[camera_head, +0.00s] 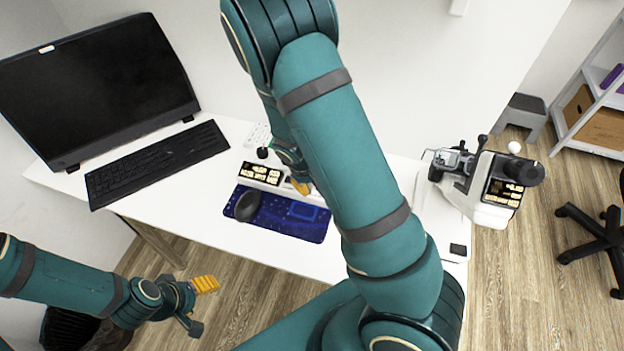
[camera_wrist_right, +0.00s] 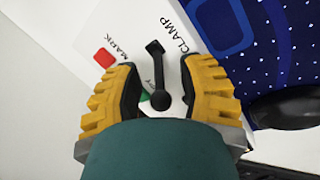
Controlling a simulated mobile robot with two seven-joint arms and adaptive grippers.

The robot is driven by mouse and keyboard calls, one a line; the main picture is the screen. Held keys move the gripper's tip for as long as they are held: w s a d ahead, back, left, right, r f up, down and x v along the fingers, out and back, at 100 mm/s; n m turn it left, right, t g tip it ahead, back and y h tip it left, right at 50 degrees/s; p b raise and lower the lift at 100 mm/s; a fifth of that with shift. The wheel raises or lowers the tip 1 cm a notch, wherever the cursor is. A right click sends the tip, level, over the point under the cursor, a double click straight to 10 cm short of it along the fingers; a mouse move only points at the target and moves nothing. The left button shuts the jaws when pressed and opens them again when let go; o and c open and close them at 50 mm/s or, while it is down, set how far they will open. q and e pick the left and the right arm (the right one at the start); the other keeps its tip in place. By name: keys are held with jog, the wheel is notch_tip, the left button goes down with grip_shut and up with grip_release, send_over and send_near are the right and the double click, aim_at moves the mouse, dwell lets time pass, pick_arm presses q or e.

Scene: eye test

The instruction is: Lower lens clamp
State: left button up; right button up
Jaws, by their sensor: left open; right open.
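In the right wrist view a black lever (camera_wrist_right: 156,72) with a round knob stands over a white panel (camera_wrist_right: 140,25) printed MARK and CLAMP. My right gripper (camera_wrist_right: 158,80) is open, its yellow fingers on either side of the lever in the picture, with gaps on both sides. I cannot tell the depth between them. The lever is not clear there. My left gripper (camera_head: 201,305) is open and empty, off the desk's front edge.
A blue mouse mat (camera_head: 300,222) with a black mouse (camera_head: 247,205) lies close by. A keyboard (camera_head: 157,163) and monitor (camera_head: 95,85) are at left. A white instrument (camera_head: 480,185) stands at the desk's right end. An office chair (camera_head: 600,235) stands further right.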

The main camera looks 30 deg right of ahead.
grip_shut()
jog(key=shift+s+d+t+y+b, duration=0.2)
jog(key=shift+t+y+b, duration=0.2)
jog(key=shift+b, duration=0.2)
jog(key=t+y+b, duration=0.1)
jog(key=t+b, duration=0.1)
jog(key=s+d+m+t+y+b, duration=0.1)
jog(key=t+y+b, duration=0.1)
jog(key=shift+s+d+r+b, duration=0.2)
jog(key=shift+b, duration=0.2)
jog(key=shift+s+d+t+y+b, duration=0.2)
jog(key=shift+t+y+b, duration=0.1)
jog(key=shift+t+y, duration=0.45)
jog(key=shift+s+d+f+t+y, duration=0.1)
jog(key=shift+s+t+y, duration=0.1)
jog(key=shift+t+y, duration=0.35)
jog(key=shift+s+d+f+t+y, duration=0.15)
jog(key=shift+t+y, duration=0.15)
jog(key=shift+t, duration=0.3)
jog(key=shift+a+r+m, duration=0.1)
jog(key=shift+m, duration=0.2)
